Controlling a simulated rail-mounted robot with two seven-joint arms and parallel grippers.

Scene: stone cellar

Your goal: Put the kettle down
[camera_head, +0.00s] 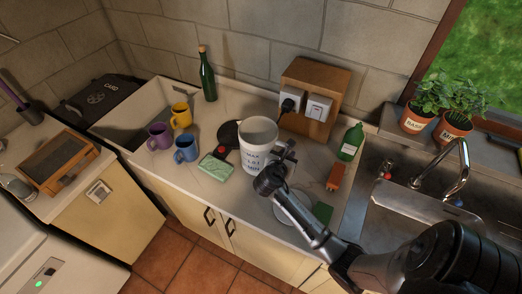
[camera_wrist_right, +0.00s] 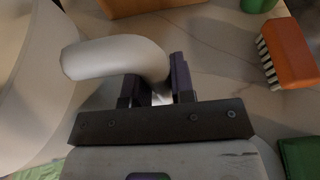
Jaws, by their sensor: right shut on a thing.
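The kettle (camera_head: 254,157) is a white open-topped jug with dark level marks, upright in the middle of the head view. My right gripper (camera_head: 286,154) is shut on its handle, on the jug's right side. In the right wrist view the curved white handle (camera_wrist_right: 115,58) passes between the two dark fingers (camera_wrist_right: 158,92), and the kettle's body (camera_wrist_right: 25,95) fills the left. A dark round base (camera_head: 228,132) with a red part lies on the counter, partly hidden behind the kettle. I cannot tell whether the kettle touches the counter. My left gripper is not in view.
Yellow (camera_head: 181,116), purple (camera_head: 159,137) and blue (camera_head: 186,149) mugs and a green cloth (camera_head: 216,167) stand left of the kettle. A wooden socket box (camera_head: 313,92) is behind. A green bottle (camera_head: 351,142), an orange brush (camera_head: 335,177) and the sink (camera_head: 400,215) are right.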

